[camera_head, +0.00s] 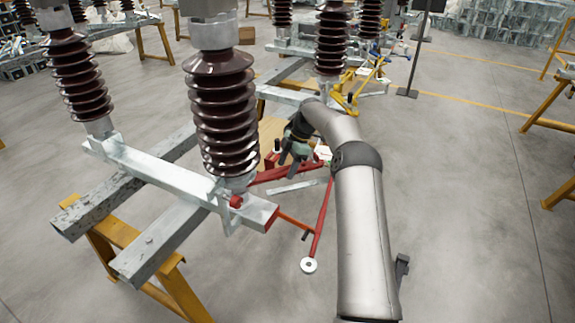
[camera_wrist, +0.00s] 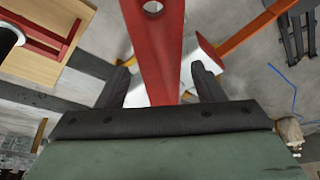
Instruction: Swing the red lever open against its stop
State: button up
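A red lever arm (camera_head: 285,173) runs from the insulator's steel base toward the right, where it meets a second red bar (camera_head: 323,215) that slopes down to a white disc. I cannot tell which of these bars is the task's lever. My gripper (camera_head: 291,158) is pointed down at the first bar. In the wrist view, a red bar (camera_wrist: 156,45) with a hole passes between the two dark fingers of my gripper (camera_wrist: 160,75). The fingers stand apart, with a visible gap on each side of the bar. My arm hides part of the linkage in the head view.
An orange rod (camera_head: 294,221) joins the steel beam's end to the sloping red bar. Tall brown insulators (camera_head: 222,115) stand on the steel beam (camera_head: 150,168) at the left. A yellow trestle (camera_head: 120,235) supports it. The floor at the right is mostly open.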

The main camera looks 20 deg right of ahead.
jog(key=v, duration=0.8)
jog(key=shift+w, duration=0.15)
jog(key=p+v, duration=0.9)
jog(key=p, duration=0.2)
jog(key=shift+r, duration=0.25)
